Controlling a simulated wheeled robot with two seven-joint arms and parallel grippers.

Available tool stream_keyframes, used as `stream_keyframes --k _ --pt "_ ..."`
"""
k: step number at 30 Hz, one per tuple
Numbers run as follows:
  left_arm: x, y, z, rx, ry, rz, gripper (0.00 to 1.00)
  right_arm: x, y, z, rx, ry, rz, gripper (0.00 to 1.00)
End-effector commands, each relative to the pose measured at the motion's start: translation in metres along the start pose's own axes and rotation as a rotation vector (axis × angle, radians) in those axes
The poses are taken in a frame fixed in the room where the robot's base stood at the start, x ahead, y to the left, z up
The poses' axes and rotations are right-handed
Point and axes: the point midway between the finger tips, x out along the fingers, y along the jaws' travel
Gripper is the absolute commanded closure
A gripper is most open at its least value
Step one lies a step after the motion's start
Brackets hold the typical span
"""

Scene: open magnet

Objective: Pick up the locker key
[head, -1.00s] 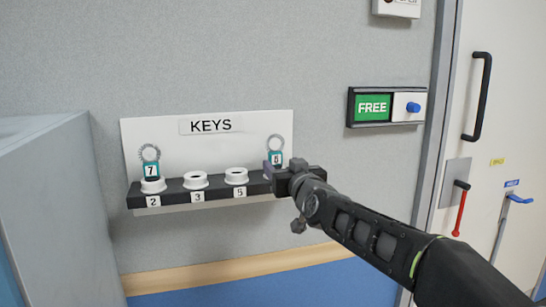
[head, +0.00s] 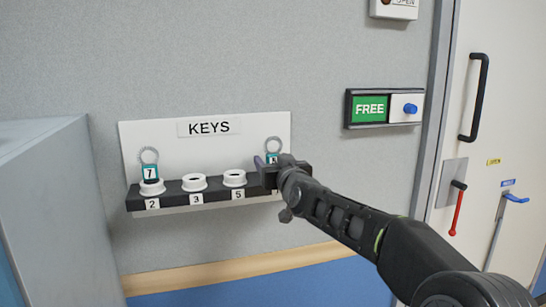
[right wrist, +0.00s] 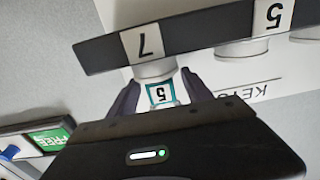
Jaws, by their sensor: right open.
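Two keys with teal number tags and grey rings stand in the key rack (head: 165,196). The left key (head: 150,170) has a tag reading 7 and stands in the white holder above label 2. The right key (head: 273,147) stands at the right end; its tag is partly hidden by my right gripper (head: 268,164). In the right wrist view this tag (right wrist: 160,95) lies between the two open fingers (right wrist: 158,85), at the holder above label 7. Its digit looks like a 5 there but is hard to read. I cannot tell whether the fingers touch it. My left gripper is out of view.
The white KEYS board (head: 207,150) backs the rack on the grey wall. Two middle holders (head: 194,182) hold no key. A grey cabinet (head: 50,190) stands at left. A FREE sign (head: 370,108) with a blue knob and a white door (head: 505,130) are at right.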

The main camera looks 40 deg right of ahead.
Motion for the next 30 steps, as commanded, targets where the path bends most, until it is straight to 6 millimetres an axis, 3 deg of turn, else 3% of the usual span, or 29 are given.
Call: stream_keyframes --k 6,24,30 --pt "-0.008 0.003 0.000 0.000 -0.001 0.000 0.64 0.026 0.000 -0.001 0.001 -0.001 0.001 0.42" --pt "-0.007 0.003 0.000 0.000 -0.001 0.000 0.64 0.026 -0.001 -0.001 0.000 0.000 0.000 0.42" --pt "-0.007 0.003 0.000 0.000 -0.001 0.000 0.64 0.026 -0.001 -0.001 0.000 0.000 0.000 0.57"
